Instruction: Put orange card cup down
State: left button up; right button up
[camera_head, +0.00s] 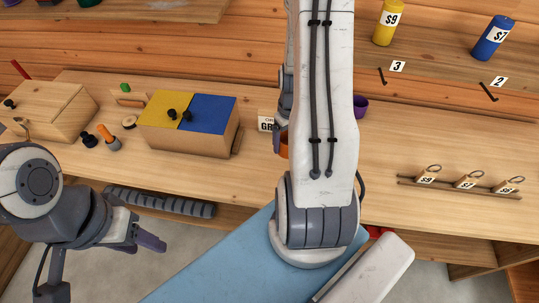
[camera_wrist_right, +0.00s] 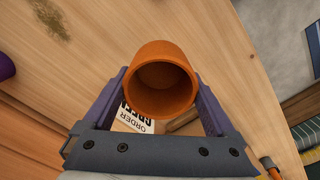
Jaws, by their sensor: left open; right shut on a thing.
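The orange card cup (camera_wrist_right: 160,78) is between the two fingers of my right gripper (camera_wrist_right: 161,98) in the right wrist view, with its open mouth facing the camera. The right gripper is shut on it. The wooden counter shows beyond the cup; I cannot tell whether the cup touches it. In the head view my right arm hides most of the cup, and only an orange sliver (camera_head: 284,146) shows beside the arm. My left gripper (camera_head: 148,243) is open and empty, low at the left in front of the counter.
An order card (camera_head: 266,124) stands close to the cup. A box with yellow and blue lids (camera_head: 188,122) is to the left, and a purple cup (camera_head: 361,106) is right of my arm. Tagged rings (camera_head: 466,181) sit on a rail at right. Counter between is clear.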

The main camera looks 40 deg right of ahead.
jog(key=s+d+r, duration=0.1)
jog(key=s+d, duration=0.2)
jog(key=s, duration=0.1)
jog(key=w+a+f+p, duration=0.1)
jog(key=w+f, duration=0.1)
jog(key=w, duration=0.1)
jog(key=w+a+f+p, duration=0.2)
jog(key=w, duration=0.1)
jog(key=w+a+f+p, duration=0.1)
jog(key=w+a+f, duration=0.1)
jog(key=w, duration=0.1)
jog(key=shift+w+a+f, duration=0.25)
jog(key=shift+w, duration=0.05)
notch_tip(320, 180, down, 4)
jog(key=shift+r+p, duration=0.25)
jog(key=shift+p, duration=0.9)
jog(key=shift+f, duration=0.35)
jog(key=shift+f, duration=0.1)
jog(key=o, duration=1)
jog(key=shift+w, duration=0.1)
